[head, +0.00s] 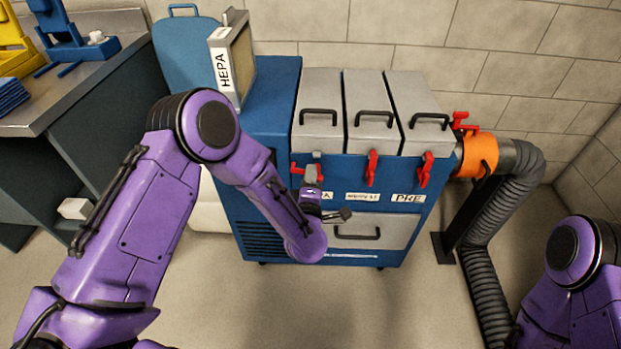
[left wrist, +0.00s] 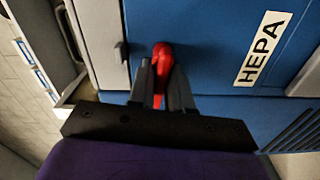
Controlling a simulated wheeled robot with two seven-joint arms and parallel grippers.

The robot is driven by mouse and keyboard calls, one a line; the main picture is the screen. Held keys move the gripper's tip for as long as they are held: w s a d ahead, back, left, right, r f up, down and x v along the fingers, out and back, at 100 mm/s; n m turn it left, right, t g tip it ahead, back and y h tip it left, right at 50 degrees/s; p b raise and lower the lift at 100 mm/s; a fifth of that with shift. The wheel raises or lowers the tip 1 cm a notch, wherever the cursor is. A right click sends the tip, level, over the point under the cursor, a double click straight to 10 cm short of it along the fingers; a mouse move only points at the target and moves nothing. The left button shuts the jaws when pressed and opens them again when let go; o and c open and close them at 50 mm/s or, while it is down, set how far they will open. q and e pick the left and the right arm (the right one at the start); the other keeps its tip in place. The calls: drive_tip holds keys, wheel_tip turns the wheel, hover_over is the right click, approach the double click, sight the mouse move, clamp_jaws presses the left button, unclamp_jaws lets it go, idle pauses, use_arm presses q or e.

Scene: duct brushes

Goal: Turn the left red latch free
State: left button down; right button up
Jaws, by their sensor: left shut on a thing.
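The left red latch (head: 297,169) is on the blue machine's front, under the left grey lid and beside the HEPA label. Red shows on both sides of my gripper, so it looks turned sideways, unlike the other two latches. My left gripper (head: 312,176) is shut on it. In the left wrist view, the red latch (left wrist: 162,55) sits between the two fingers of my left gripper (left wrist: 163,75), its rounded end showing past the tips. The fingers partly hide the latch. My right gripper is out of view.
The middle red latch (head: 372,167) and right red latch (head: 425,169) stand upright. Grey lids with black handles top the blue machine (head: 270,110). A HEPA box (head: 231,60) stands at its left. An orange collar (head: 478,155) joins a grey hose at right.

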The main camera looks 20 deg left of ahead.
use_arm(q)
drive_tip(key=shift+f+n, duration=0.2)
drive_tip(key=shift+n, duration=0.6)
drive_tip(key=shift+b, duration=0.3)
drive_tip(key=c, duration=1.2)
unclamp_jaws()
drive_tip(key=shift+o, duration=0.2)
drive_tip(key=v, duration=1)
drive_tip(key=shift+s, duration=0.3)
drive_tip(key=shift+d+r, duration=0.1)
